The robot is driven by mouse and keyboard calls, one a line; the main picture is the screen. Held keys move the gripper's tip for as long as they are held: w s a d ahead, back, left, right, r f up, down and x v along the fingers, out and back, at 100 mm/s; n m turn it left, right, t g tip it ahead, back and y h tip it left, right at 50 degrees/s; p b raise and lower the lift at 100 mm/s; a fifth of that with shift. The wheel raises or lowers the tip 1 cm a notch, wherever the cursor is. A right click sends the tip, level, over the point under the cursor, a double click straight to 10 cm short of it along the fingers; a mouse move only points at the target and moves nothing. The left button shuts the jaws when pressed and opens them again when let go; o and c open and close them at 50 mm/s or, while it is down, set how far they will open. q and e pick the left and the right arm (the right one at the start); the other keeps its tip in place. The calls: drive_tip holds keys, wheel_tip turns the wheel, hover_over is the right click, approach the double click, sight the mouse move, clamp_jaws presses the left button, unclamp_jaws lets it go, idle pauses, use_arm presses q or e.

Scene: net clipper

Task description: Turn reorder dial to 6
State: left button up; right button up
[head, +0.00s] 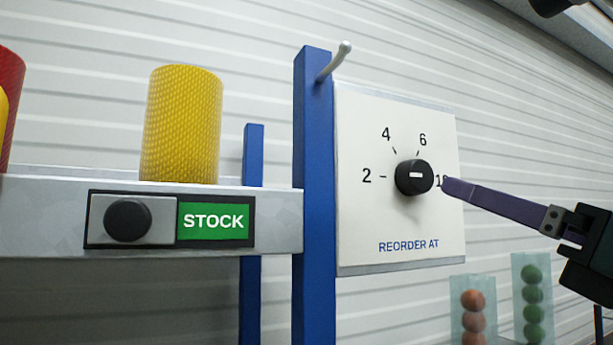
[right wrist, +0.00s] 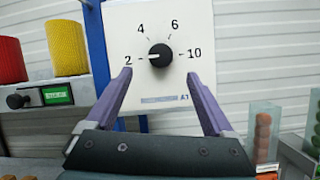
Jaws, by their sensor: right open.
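The reorder dial (head: 414,178) is a round black knob with a white mark on a white panel (head: 375,225) labelled "REORDER AT", with 2, 4, 6 and 10 around it. In the right wrist view the dial (right wrist: 160,56) has its white mark on the left side, towards the 2. My right gripper (right wrist: 158,75) is open and empty, its purple fingertips below the dial in that view, one to each side. In the head view the right gripper (head: 450,189) comes in from the right, and a fingertip covers part of the 10. My left gripper is not in view.
A blue post (head: 314,200) with a pale peg stands left of the panel. Further left, a shelf (head: 275,222) bears a yellow roll (head: 182,125), a black knob (head: 128,220) and a green STOCK sign (head: 213,221). Clear tubes of balls (head: 531,300) stand below right.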

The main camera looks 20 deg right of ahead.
sight(423, 177)
drive_tip(key=p+x, duration=0.4)
drive_tip(key=x, duration=0.3)
drive_tip(key=shift+w+d+r, duration=0.1)
drive_tip(key=shift+w+r, duration=0.15)
drive_tip(key=shift+r, duration=0.05)
drive_tip(key=shift+w+p, duration=0.3)
drive_tip(key=shift+w, duration=0.25)
drive_tip(key=shift+c, duration=1.2)
drive_tip(key=c, duration=1.1)
